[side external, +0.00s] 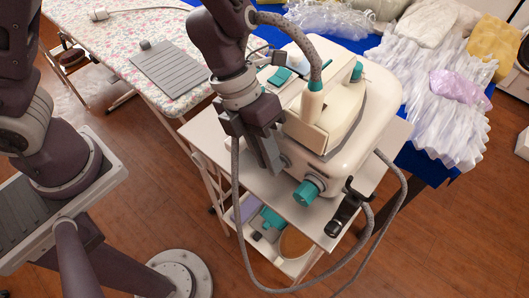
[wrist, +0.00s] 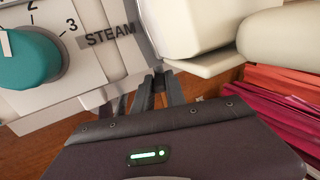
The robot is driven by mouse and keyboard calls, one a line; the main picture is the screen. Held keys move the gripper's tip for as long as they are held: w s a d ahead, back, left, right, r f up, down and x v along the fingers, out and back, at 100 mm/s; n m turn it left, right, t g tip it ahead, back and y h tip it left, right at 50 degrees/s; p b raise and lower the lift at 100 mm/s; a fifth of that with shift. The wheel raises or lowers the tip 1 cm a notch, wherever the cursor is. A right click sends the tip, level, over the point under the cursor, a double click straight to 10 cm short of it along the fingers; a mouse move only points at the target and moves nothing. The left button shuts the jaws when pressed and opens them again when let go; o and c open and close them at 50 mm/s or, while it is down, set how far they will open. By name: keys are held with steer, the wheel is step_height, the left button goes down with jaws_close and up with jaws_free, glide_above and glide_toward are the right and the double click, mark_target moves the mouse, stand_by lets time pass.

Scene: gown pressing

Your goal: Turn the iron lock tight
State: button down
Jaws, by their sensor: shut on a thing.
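The cream steam iron (side external: 305,130) with teal parts rests on top of the white steam station (side external: 385,100). My gripper (side external: 272,166) points down at the station's front left, beside the iron. In the wrist view my gripper's fingers (wrist: 158,82) are close together on a small dark part at the station's edge, below the STEAM label. That part looks like the iron lock, mostly hidden between the fingers; its turn angle cannot be told. The teal steam dial (side external: 307,191) is to the right of the gripper; it also shows in the wrist view (wrist: 28,58).
A grey hose (side external: 236,210) hangs close to my gripper and loops below the cart (side external: 215,140). A floral ironing board (side external: 140,45) with a grey mat (side external: 170,70) stands at the left. White ruffled fabric (side external: 440,110) lies on a blue-covered table at the right.

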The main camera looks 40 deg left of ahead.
steer(key=shift+d+r+y, duration=0.1)
steer(key=shift+d+y, duration=0.25)
steer(key=shift+y, duration=0.45)
steer(key=c, duration=1.4)
jaws_free()
steer(key=shift+o, duration=0.2)
steer(key=v, duration=0.7)
steer(key=shift+r, duration=0.1)
